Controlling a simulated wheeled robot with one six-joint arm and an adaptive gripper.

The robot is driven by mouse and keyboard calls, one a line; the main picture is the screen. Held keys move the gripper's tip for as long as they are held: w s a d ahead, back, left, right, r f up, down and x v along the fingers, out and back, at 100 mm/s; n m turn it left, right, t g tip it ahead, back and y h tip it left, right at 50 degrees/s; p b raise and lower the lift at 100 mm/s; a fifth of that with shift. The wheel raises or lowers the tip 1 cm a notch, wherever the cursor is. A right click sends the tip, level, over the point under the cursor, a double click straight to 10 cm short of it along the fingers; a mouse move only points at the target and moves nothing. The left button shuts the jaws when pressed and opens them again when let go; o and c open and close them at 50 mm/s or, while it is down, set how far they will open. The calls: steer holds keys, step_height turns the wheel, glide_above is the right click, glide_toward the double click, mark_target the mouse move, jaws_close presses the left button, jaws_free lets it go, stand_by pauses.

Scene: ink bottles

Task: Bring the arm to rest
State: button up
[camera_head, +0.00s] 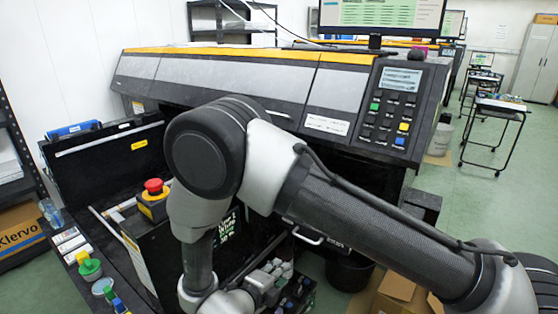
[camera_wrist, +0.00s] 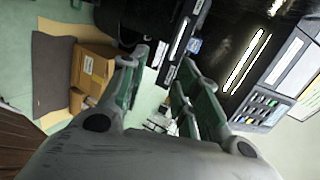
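My gripper (camera_wrist: 160,85) shows in the wrist view with its two green-grey fingers spread apart. I see nothing held between them; small pale items show beyond the gap, too small to make out. In the head view my arm reaches in from the lower right, bends in front of the printer and runs down to the wrist at the bottom edge. The large black and grey printer (camera_head: 215,77) with an orange stripe stands behind the arm.
A red emergency button (camera_head: 154,186) sits left of my arm. Bottles with green (camera_head: 90,268) and blue caps stand at the lower left. Cardboard boxes (camera_head: 400,288) stand on the floor.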

steer(key=w+a+r+n+g+y, duration=0.15)
steer(key=w+r+n+y, duration=0.35)
steer(key=w+r, duration=0.7)
steer(key=w+d+r+n+g+y, duration=0.1)
steer(key=d+r+n+y, duration=0.25)
steer(key=r, duration=0.55)
steer(key=w+d+r+n+g+y, duration=0.1)
steer(key=d+r+n+y, duration=0.3)
steer(key=r, duration=0.4)
steer(key=s+d+r+n+g+h, duration=0.1)
steer(key=s+d+r+n, duration=0.3)
steer(key=d, duration=0.3)
steer(key=s+d+r+n+h, duration=0.1)
steer(key=s+d+r+n, duration=0.15)
steer(key=s+d, duration=0.35)
steer(key=s+d+r+n+g+h, duration=0.2)
steer(key=s+d+n+g+h, duration=0.1)
steer(key=s+d, duration=1.4)
steer(key=shift+s+d+n+h, duration=0.15)
steer(key=shift+d+n+h, duration=0.35)
steer(key=shift+n, duration=0.4)
steer(key=shift+a, duration=0.1)
